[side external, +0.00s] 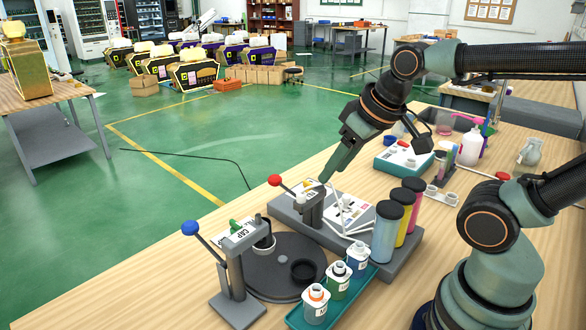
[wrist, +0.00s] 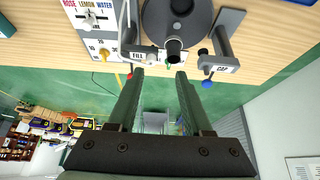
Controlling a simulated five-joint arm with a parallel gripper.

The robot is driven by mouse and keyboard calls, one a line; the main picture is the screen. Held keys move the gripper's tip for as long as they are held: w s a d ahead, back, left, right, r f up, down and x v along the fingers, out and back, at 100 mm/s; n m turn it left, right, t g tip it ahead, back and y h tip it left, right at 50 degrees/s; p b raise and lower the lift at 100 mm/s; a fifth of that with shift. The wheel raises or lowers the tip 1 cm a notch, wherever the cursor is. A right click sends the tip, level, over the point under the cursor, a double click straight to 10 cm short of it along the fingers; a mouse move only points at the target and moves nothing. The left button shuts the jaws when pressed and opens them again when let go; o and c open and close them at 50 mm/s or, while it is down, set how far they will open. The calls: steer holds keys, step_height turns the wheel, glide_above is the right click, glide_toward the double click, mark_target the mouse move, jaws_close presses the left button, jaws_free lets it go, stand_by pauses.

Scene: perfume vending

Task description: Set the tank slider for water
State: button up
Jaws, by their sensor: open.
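The tank slider panel (wrist: 72,20) is at the upper left of the wrist view, labelled ROSE, LEMON and WATER. Its pale slider knob (wrist: 90,20) appears nearest LEMON, left of WATER. The panel is the white board (side external: 352,213) on the grey base in the side view, partly hidden by white tubes. My gripper (wrist: 158,74) is open and empty, with its two fingers apart in the wrist view. In the side view my gripper (side external: 324,180) is above the machine beside the FILL post (side external: 312,208). It is apart from the slider knob.
A second scale with a yellow knob (wrist: 103,54) is below the tank labels. The red FILL lever (side external: 275,180) and blue CAP lever (side external: 190,228) stand near a dark turntable (side external: 275,275). Blue, yellow and pink tanks (side external: 386,235) stand right of the panel. A bottle tray (side external: 300,318) is in front.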

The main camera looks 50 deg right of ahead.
steer(key=shift+o, duration=0.3)
steer(key=shift+o, duration=0.6)
steer(key=m+g, duration=0.6)
steer(key=m, duration=0.3)
glide_above(347, 195)
step_height(347, 195, down, 6)
step_height(347, 195, down, 12)
steer(key=shift+f, duration=0.2)
jaws_close()
